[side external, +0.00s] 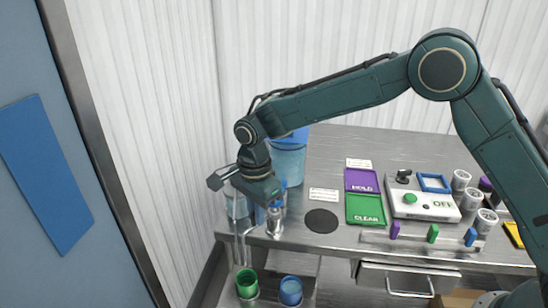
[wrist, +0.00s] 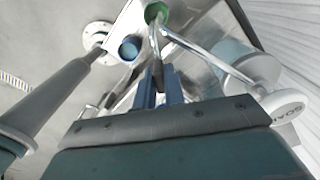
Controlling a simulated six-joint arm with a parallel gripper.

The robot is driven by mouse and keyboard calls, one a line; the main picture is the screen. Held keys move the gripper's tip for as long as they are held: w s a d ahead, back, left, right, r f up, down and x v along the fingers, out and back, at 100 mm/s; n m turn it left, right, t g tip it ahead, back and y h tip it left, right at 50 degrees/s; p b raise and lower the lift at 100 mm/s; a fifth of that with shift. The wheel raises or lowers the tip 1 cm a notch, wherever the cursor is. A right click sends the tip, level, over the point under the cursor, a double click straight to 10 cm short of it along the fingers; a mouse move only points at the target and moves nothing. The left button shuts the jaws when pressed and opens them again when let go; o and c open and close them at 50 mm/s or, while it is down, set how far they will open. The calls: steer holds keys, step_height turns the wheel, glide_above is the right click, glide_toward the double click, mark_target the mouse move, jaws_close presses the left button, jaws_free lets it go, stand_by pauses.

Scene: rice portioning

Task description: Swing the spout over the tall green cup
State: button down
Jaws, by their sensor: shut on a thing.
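The green cup (side external: 247,284) stands low at the front left in the side view, left of the blue cup (side external: 291,290). In the wrist view the green cup (wrist: 155,12) is at the top and the blue cup (wrist: 130,48) lies below and left of it. The thin metal spout (side external: 243,248) hangs down with its lower end at or just above the green cup's mouth; exact alignment is hard to tell. The spout (wrist: 200,52) also crosses the wrist view. My gripper (wrist: 160,78) is shut on the spout's metal part; its fingertips are mostly hidden in the side view.
A large blue container (side external: 289,158) stands behind my gripper. A round black pad (side external: 321,221) is nearer. A round labelled cap (wrist: 284,105) is at right in the wrist view.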

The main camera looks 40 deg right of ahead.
stand_by(0.4)
steer(key=c, duration=1.5)
jaws_free()
steer(key=shift+r, duration=0.15)
step_height(320, 180, up, 14)
steer(key=shift+f, duration=0.2)
